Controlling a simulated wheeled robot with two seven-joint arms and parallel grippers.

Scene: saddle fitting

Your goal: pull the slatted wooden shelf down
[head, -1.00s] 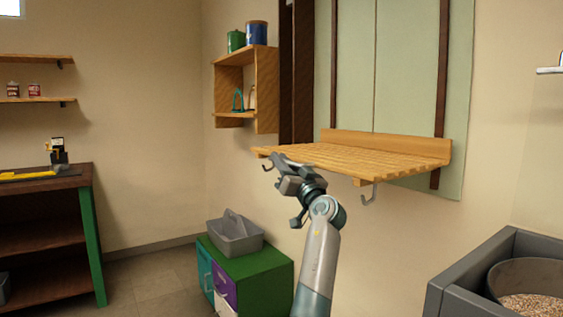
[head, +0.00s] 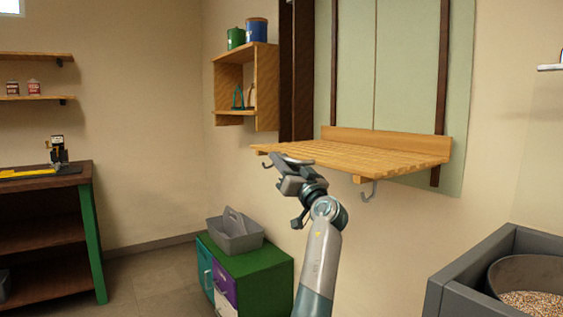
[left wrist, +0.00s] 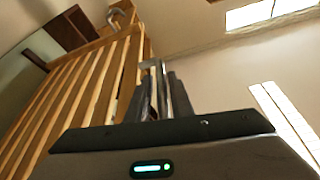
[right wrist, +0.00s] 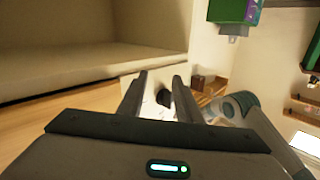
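The slatted wooden shelf (head: 360,158) sticks out level from its wooden back board on the pale green wall panel. My left gripper (head: 278,160) is at the shelf's front left corner. In the left wrist view its fingers (left wrist: 163,95) are close together around a thin light metal strip, which looks like the left hook, with the slats (left wrist: 75,95) beside them. The fingers partly hide this hook. My right gripper (right wrist: 158,90) has its fingers apart, with nothing between them.
A wooden box shelf (head: 247,85) with cans on top hangs left of the panel. A green cabinet (head: 262,275) carrying a grey caddy (head: 234,235) stands below. A grey bin (head: 445,290) is at lower right. The wall under the slatted shelf is clear.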

